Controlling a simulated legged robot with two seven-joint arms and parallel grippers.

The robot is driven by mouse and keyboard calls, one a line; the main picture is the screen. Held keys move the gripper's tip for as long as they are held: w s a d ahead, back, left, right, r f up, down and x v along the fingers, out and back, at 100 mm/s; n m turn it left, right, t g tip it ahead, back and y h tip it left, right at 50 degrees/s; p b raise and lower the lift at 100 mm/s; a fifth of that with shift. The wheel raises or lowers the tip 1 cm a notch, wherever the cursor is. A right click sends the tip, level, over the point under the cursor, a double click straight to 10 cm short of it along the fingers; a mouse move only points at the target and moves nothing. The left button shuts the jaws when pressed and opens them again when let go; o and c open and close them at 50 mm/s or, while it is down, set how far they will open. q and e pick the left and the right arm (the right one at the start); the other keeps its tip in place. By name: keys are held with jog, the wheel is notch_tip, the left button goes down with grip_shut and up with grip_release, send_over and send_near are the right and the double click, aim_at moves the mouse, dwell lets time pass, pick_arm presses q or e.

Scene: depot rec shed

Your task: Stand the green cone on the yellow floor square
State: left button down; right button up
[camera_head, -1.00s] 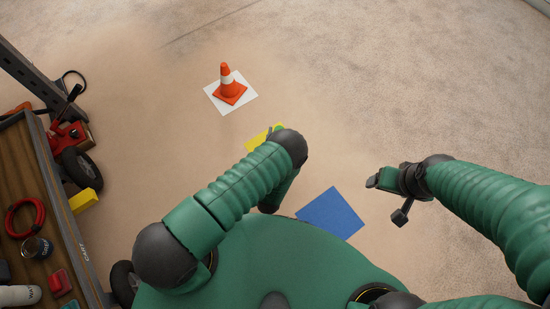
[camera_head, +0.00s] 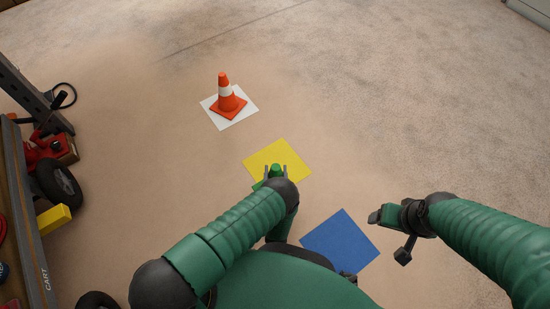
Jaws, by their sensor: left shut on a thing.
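The yellow floor square (camera_head: 278,152) lies flat on the floor in the middle of the head view. My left gripper (camera_head: 275,171) is at its near edge, shut on the green cone (camera_head: 276,169). Only the cone's green top shows between the fingers; its lower part is hidden by my gripper and wrist. The cone appears over the near part of the square, but I cannot tell its height or whether it touches the floor. My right gripper (camera_head: 378,216) is off to the right, away from the cone; its jaws are not clear.
An orange and white cone (camera_head: 227,98) stands on a white square (camera_head: 216,118) beyond the yellow one. A blue square (camera_head: 341,242) lies near my body. A cart (camera_head: 36,262), a wheel (camera_head: 59,184) and a yellow block (camera_head: 53,219) are at left. The floor at right is clear.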

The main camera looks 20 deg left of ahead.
pick_arm(q)
jog(key=w+a+f+b, duration=0.1)
jog(key=w+f+b, duration=0.1)
jog(key=w+b, duration=0.2)
jog(key=w+a+f+b, duration=0.2)
jog(key=w+b, duration=0.2)
jog(key=w, duration=0.2)
jog(key=shift+a+f, duration=0.2)
jog(key=shift+a, duration=0.05)
jog(key=shift+w, duration=0.1)
jog(key=shift+b, duration=0.35)
jog(key=c, duration=0.6)
grip_release()
jog(key=shift+f, duration=0.15)
